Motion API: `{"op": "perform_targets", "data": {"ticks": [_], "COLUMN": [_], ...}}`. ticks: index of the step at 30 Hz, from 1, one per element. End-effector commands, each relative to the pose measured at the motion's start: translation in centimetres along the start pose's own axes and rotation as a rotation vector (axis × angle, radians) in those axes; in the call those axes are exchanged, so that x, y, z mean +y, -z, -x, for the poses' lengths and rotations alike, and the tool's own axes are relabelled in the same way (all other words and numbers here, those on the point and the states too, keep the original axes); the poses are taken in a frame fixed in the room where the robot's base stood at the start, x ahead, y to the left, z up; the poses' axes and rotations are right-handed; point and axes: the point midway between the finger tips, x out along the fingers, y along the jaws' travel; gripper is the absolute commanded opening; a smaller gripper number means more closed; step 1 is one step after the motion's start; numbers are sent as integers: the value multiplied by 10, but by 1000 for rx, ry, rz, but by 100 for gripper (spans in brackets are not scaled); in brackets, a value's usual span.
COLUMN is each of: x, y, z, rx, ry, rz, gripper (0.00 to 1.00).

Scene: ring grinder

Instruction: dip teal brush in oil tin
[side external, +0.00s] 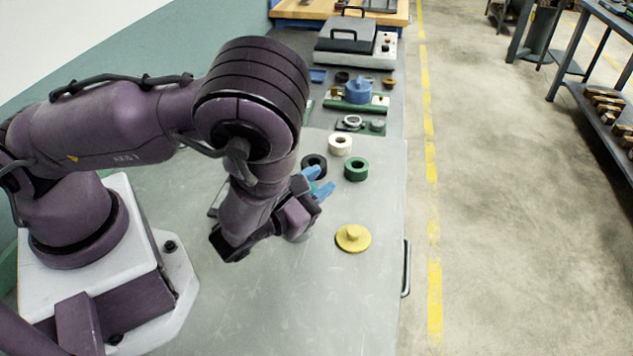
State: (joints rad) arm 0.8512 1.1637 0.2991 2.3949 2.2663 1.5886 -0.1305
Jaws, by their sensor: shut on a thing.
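My gripper (318,183) has blue fingertips and is over the grey bench, just left of the green ring. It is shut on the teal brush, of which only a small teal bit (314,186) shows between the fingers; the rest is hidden. A round grey thing (303,237), perhaps the oil tin, shows partly behind my wrist; I cannot tell for sure. A yellow round lid with a knob (353,238) lies flat on the bench to the right of my wrist. Whether the brush touches anything is hidden.
A black ring (314,164), a white ring (340,145) and a green ring (356,169) are close to my fingertips. Green fixtures (367,104) and a lidded grey machine (347,40) stand farther back. The bench's front is clear; a handle (406,268) is on its right edge.

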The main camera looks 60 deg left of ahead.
Motion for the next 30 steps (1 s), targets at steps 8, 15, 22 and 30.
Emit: {"op": "perform_targets", "data": {"ticks": [8, 15, 22, 30], "x": [2, 9, 16, 22], "y": [-8, -27, -44, -62], "z": [0, 0, 1, 1], "rx": [6, 3, 3, 3], "ry": [3, 1, 1, 1], "rz": [1, 3, 3, 1], "gripper": [5, 5, 5, 5]}}
